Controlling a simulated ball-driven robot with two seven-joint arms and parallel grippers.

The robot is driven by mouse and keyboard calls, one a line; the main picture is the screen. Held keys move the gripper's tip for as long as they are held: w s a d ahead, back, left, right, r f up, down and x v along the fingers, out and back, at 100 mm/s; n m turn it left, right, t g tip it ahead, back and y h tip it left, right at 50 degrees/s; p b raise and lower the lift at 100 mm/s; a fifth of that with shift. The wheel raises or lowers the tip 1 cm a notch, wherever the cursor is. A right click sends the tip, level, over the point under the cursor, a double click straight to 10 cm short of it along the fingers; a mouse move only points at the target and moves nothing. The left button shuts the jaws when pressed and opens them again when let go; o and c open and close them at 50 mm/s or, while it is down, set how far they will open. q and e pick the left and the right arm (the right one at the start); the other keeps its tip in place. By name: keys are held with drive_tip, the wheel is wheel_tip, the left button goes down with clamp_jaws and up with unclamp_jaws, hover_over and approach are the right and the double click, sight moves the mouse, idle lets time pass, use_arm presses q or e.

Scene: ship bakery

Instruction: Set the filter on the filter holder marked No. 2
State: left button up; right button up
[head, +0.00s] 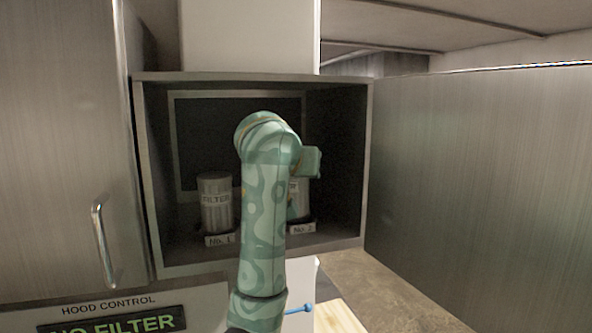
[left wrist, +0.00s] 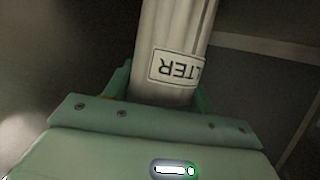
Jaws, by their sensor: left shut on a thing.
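A filter (head: 301,203), a pale ribbed cylinder with a label, is inside the cabinet above the holder marked No. 2 (head: 303,228). My arm hides much of it in the head view. In the left wrist view the filter (left wrist: 178,30) stands between the fingers of my left gripper (left wrist: 165,92), which is shut on it. I cannot tell whether its base touches the holder. Another filter (head: 215,205) stands upright on the holder marked No. 1 (head: 219,240), to the left. My right gripper is not in view.
The open-fronted cabinet (head: 255,77) has walls close on both sides of my arm. A metal door panel (head: 470,180) stands open at the right. A handle (head: 103,240) sticks out at the left. A hood control display (head: 120,324) below reads "NO FILTER".

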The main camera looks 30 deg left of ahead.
use_arm(q)
drive_tip(key=shift+f, duration=0.5)
idle(0.4)
drive_tip(key=o, duration=0.9)
drive_tip(key=v, duration=1.1)
drive_tip(key=shift+s, duration=0.1)
drive_tip(key=shift+f, duration=0.1)
